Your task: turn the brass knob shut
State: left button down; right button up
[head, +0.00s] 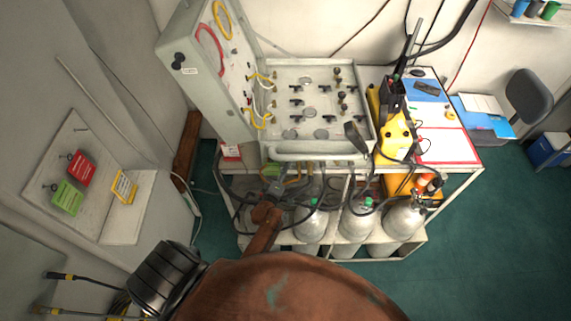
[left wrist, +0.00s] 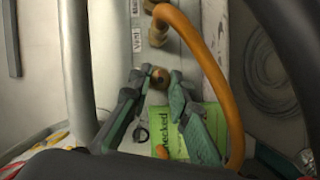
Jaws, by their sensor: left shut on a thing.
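In the left wrist view, the brass knob (left wrist: 159,80) is small and round and sits between the fingertips of my left gripper (left wrist: 157,76). The fingers close in from both sides and are shut on it. A green card (left wrist: 182,125) reading "checked" hangs just below the knob, partly behind the right finger. In the head view, my left gripper (head: 272,188) is below the front edge of the panel case, and I cannot make out the knob there. My right gripper is not in view.
Several grey cylinders (head: 312,226) and dark hoses crowd the shelf around the gripper. The open panel case (head: 318,151) and a yellow radio unit (head: 397,135) stand above.

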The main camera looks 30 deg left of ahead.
pick_arm(q)
jog(key=shift+d+m+g+p, duration=0.1)
jog(key=shift+m+g+p, duration=0.3)
jog(key=shift+m+p, duration=0.65)
jog(key=c, duration=2)
grip_release()
jog(key=shift+o, duration=1)
